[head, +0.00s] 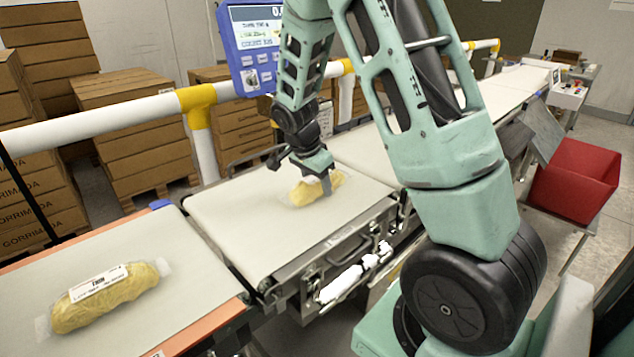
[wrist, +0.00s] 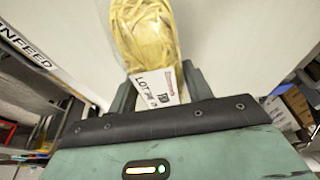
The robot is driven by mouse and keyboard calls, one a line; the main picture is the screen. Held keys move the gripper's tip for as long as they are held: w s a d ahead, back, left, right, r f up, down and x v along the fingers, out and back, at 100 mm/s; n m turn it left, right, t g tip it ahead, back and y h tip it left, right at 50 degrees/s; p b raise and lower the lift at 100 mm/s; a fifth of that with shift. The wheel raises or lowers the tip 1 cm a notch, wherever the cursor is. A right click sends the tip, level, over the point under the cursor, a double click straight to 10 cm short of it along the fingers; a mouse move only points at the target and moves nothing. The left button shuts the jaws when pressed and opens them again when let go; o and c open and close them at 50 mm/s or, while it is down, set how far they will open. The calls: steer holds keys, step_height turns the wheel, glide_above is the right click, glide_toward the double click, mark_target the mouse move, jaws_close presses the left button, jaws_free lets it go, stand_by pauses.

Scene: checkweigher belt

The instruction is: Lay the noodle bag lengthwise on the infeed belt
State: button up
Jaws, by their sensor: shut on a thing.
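My gripper (head: 316,177) is over the middle belt section (head: 245,215), pointing down, and is shut on a yellow noodle bag (head: 311,192). In the wrist view the bag (wrist: 147,35) extends away from the fingers (wrist: 160,90), with its white lot label near them. The bag's long side runs roughly along the belt; I cannot tell whether it touches the surface. A strip reading INFEED (wrist: 25,45) shows beside the pale belt surface in the wrist view. A second noodle bag (head: 105,297) lies lengthwise on the nearer left belt section (head: 125,245).
A white and yellow rail (head: 95,130) and a blue display (head: 257,45) stand behind the belts. Stacked cartons (head: 130,125) are beyond. A red bin (head: 575,180) is at the right. The belt left of the held bag is clear.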

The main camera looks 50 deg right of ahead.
steer(key=o, duration=1.1)
steer(key=shift+o, duration=0.2)
steer(key=v, duration=1.2)
steer(key=s+a+f+n+y, duration=0.1)
steer(key=s+a+n, duration=0.2)
steer(key=a+n, duration=0.5)
steer(key=s+a+n+y, duration=0.2)
steer(key=s+a+n, duration=0.1)
steer(key=a, duration=0.8)
steer(key=s+a+f+n+y, duration=0.1)
steer(key=s+a+f+n, duration=0.1)
steer(key=s+a+n, duration=1.1)
steer(key=s+n, duration=0.2)
steer(key=s, duration=0.2)
steer(key=shift+s+a, duration=0.2)
steer(key=shift+a, duration=0.2)
